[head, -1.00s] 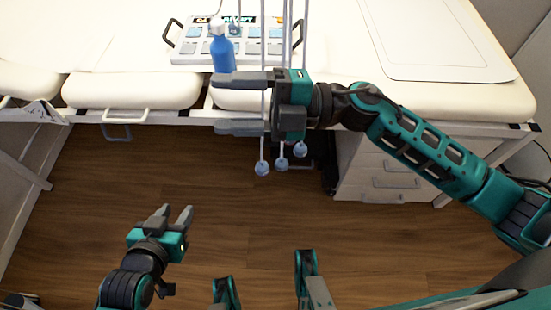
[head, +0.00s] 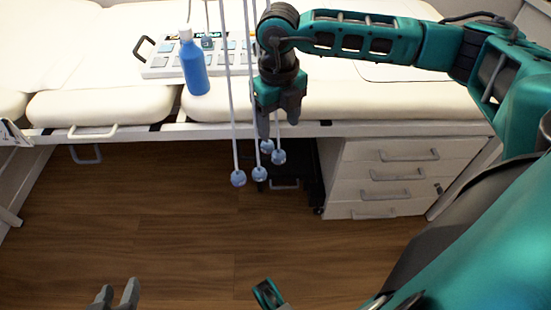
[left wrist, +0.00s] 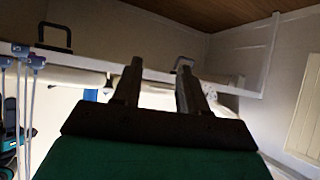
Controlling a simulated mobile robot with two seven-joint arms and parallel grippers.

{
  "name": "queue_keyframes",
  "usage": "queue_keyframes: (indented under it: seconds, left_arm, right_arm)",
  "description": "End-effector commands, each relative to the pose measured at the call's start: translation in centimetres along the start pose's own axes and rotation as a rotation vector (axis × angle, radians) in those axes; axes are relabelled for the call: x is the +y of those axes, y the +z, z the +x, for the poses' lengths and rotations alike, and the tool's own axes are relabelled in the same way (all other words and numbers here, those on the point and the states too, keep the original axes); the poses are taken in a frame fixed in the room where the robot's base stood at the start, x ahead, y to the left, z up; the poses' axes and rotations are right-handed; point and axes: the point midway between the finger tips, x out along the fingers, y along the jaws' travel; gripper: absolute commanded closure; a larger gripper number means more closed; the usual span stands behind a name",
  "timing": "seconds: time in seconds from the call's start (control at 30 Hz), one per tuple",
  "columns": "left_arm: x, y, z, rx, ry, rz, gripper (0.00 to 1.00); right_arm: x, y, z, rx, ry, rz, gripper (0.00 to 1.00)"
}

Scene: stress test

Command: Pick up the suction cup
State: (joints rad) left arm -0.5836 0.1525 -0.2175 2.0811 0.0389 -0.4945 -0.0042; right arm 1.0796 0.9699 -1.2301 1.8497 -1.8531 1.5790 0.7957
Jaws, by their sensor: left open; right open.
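Several small blue-grey suction cups hang on thin pale cables in front of the bed's edge in the head view: a left one (head: 238,178), a middle one (head: 260,174), a right one (head: 278,157), and one partly behind my right gripper's fingers (head: 267,146). My right gripper (head: 277,122) is open and points down, just above the right-hand cups and overlapping their cables; contact cannot be told. My left gripper (head: 119,288) is open and empty, low over the floor at the bottom left. In the left wrist view its fingers (left wrist: 160,66) are apart, with hanging cups (left wrist: 37,62) at far left.
A blue bottle (head: 195,70) stands on the white padded bed (head: 100,106) by a control panel (head: 160,68). A white drawer cabinet (head: 385,175) stands below at right. The wooden floor (head: 150,215) is clear in the middle.

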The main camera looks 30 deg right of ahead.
Motion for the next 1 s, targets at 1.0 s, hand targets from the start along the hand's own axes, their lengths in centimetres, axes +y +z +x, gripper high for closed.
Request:
queue_keyframes:
  seconds: [1.0]
  left_arm:
    - [1.0, 0.6, 0.9, 0.001, 0.024, -0.013, 0.57]
  right_arm:
    - [-0.1, 0.2, 8.8, -0.001, 0.004, -0.003, 0.39]
